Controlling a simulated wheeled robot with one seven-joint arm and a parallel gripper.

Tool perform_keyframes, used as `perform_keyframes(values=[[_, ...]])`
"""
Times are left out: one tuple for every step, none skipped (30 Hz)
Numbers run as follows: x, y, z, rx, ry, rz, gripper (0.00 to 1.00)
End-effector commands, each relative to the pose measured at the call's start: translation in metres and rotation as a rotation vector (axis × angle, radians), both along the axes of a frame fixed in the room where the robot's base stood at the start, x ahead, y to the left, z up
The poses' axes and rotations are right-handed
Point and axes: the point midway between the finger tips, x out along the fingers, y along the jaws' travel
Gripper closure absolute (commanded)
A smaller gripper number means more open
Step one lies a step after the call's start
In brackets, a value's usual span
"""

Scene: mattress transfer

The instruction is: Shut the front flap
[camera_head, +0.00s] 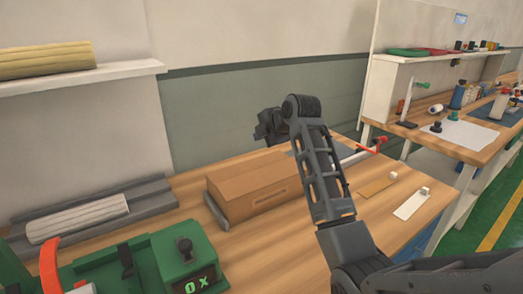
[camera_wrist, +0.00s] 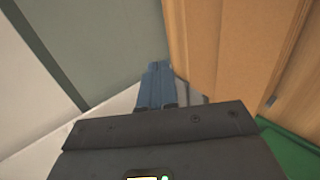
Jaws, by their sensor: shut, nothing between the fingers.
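A brown cardboard box (camera_head: 262,196) sits on the wooden workbench, with a slot in its side towards the camera. Its top looks covered by a panel; I cannot tell which panel is the front flap or how far it stands open. My gripper is at the far side of the box in the head view, its fingers hidden behind my arm. In the wrist view my gripper (camera_wrist: 157,82) shows narrow blue fingers, shut together and empty. Brown cardboard (camera_wrist: 225,65) lies just right of the fingertips there; I cannot tell whether they touch.
A green fixture (camera_head: 187,250) with a knob and display stands front left. A pale roll (camera_head: 77,218) lies in a grey tray behind it. A red-handled tool (camera_head: 372,147) and two flat strips with white blocks (camera_head: 411,204) lie right. The wall runs close behind.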

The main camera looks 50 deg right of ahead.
Motion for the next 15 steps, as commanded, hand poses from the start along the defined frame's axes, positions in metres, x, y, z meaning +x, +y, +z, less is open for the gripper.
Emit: perform_keyframes(values=[[-0.001, 0.0, 0.009, -0.002, -0.002, 0.001, 1.0], [-0.001, 0.001, 0.015, -0.003, -0.003, 0.001, 1.0], [-0.002, 0.001, 0.02, -0.002, -0.001, 0.001, 1.0], [-0.003, 0.001, 0.024, -0.001, -0.002, 0.001, 1.0], [-0.003, 0.001, 0.028, 0.0, -0.001, 0.001, 1.0], [-0.004, 0.002, 0.032, -0.001, -0.002, 0.001, 1.0], [-0.004, 0.002, 0.035, -0.001, -0.002, 0.001, 1.0], [-0.005, 0.002, 0.037, 0.0, -0.001, 0.001, 1.0], [-0.005, 0.002, 0.039, 0.001, 0.001, 0.002, 1.0], [-0.004, 0.003, 0.041, 0.002, 0.003, 0.004, 1.0], [-0.003, 0.004, 0.042, 0.005, 0.007, 0.008, 1.0], [0.0, 0.006, 0.044, 0.013, 0.016, 0.016, 1.0], [0.003, 0.009, 0.046, 0.024, 0.027, 0.026, 1.0], [0.007, 0.012, 0.047, 0.036, 0.044, 0.038, 1.0], [0.014, 0.017, 0.049, 0.056, 0.072, 0.057, 1.0]])
